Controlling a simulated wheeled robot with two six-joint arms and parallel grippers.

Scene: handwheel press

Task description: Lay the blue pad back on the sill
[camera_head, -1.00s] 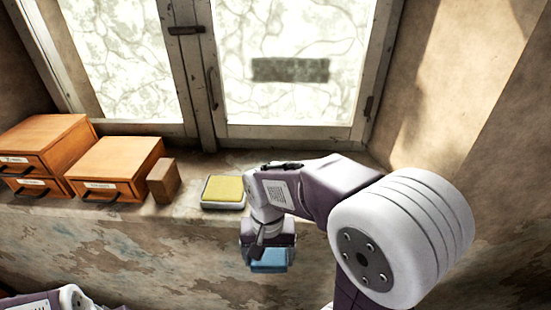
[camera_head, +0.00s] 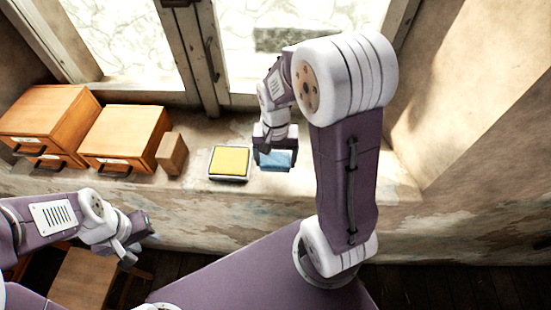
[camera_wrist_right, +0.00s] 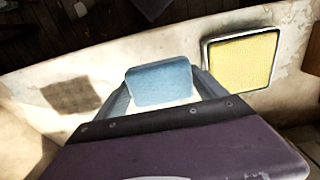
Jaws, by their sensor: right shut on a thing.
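The blue pad (camera_head: 275,160) is a light blue block between the fingers of my right gripper (camera_head: 274,146). The gripper is shut on it, over the sill just right of the yellow-topped pad. In the right wrist view the blue pad (camera_wrist_right: 160,83) sits between both fingers (camera_wrist_right: 160,92), and a dark shadow lies on the sill to its left, so it appears held above the surface. The stone sill (camera_head: 205,184) runs under the window. My left gripper (camera_head: 138,243) is at lower left, away from the sill; its finger opening is unclear.
A yellow pad in a pale tray (camera_head: 229,163) lies on the sill close beside the blue pad; it also shows in the wrist view (camera_wrist_right: 240,62). A small brown block (camera_head: 171,154) and wooden drawer boxes (camera_head: 124,138) stand further left. The sill to the right looks clear.

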